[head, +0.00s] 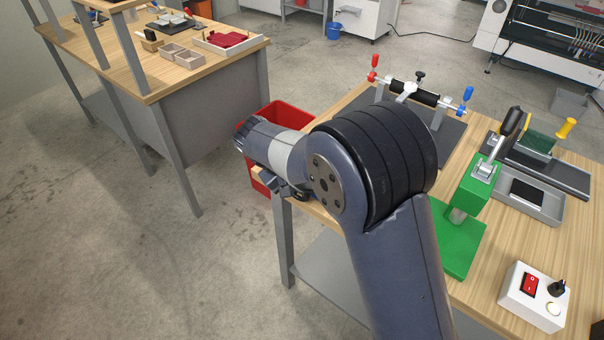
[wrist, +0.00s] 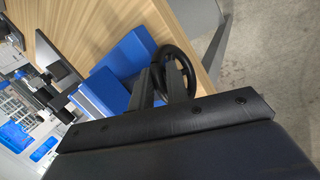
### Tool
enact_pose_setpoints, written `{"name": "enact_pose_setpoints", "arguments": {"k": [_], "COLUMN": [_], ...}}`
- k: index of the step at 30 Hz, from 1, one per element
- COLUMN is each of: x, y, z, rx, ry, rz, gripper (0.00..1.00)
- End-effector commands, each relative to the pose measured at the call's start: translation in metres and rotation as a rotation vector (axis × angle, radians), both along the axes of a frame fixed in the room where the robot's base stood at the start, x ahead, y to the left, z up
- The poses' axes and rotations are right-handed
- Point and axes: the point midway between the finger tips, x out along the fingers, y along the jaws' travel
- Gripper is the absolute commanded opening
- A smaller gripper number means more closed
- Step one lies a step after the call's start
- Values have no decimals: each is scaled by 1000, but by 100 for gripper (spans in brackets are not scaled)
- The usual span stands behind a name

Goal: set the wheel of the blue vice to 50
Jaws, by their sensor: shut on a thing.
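The blue vice (wrist: 127,58) lies at the table's edge in the wrist view, with two blue blocks showing side by side. Its black wheel (wrist: 192,68) is a ring at the vice's right end. My gripper (wrist: 164,70) reaches the wheel with its two dark fingers and is shut on it. No scale or number on the wheel can be read. In the head view my gripper (head: 286,188) shows only partly at the table's left edge, and my arm hides the vice and the wheel.
The wooden table (head: 506,240) carries a green press (head: 468,195), a white switch box (head: 533,297) and a grey tray (head: 530,196). A roller on a dark plate (head: 448,142) stands at the back. A red bin (head: 280,115) stands beyond the table's left edge.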

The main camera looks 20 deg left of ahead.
Motion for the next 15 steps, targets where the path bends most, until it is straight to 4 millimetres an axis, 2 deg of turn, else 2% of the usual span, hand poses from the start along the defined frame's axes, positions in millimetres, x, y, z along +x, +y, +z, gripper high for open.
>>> {"name": "enact_pose_setpoints", "arguments": {"k": [15], "x": [2], "y": [3], "z": [1], "rx": [-85], "ry": [34], "rz": [1], "gripper": [0]}}
